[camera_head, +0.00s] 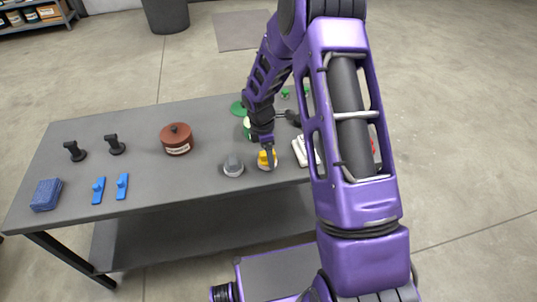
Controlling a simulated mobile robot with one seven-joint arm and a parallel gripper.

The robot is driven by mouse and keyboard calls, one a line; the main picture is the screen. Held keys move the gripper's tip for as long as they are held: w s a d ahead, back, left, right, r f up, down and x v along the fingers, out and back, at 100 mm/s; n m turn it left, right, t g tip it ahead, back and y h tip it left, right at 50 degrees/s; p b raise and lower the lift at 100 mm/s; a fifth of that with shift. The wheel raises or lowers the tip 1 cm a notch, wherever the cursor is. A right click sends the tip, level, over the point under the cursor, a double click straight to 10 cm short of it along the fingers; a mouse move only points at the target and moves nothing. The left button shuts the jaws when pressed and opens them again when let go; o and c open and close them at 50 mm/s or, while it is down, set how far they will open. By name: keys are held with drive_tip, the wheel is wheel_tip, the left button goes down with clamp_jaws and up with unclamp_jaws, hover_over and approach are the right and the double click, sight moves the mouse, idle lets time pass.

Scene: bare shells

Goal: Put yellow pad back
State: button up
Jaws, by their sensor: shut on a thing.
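The yellow pad (264,156) is a small yellow piece with a paler rim below it, near the front edge of the grey table. My gripper (268,156) reaches down from above and is shut on the yellow pad. The fingers hide part of it. I cannot tell whether the pad touches the tabletop or is slightly above it. A similar grey pad (232,166) stands just to its left, apart from it.
The table (60,220) also holds a brown lidded pot (175,139), two black knobs (115,145), blue clips (122,186) and a blue block (46,195). A white item (299,151) is close right of my gripper. A green disc (238,108) lies behind.

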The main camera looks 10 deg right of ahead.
sight(264, 153)
drive_tip(key=o, duration=1.1)
drive_tip(key=shift+f, duration=0.1)
drive_tip(key=shift+o, duration=0.2)
wheel_tip(264, 153, up, 12)
drive_tip(key=a+p, duration=0.1)
drive_tip(key=p, duration=0.1)
drive_tip(key=shift+a, duration=0.25)
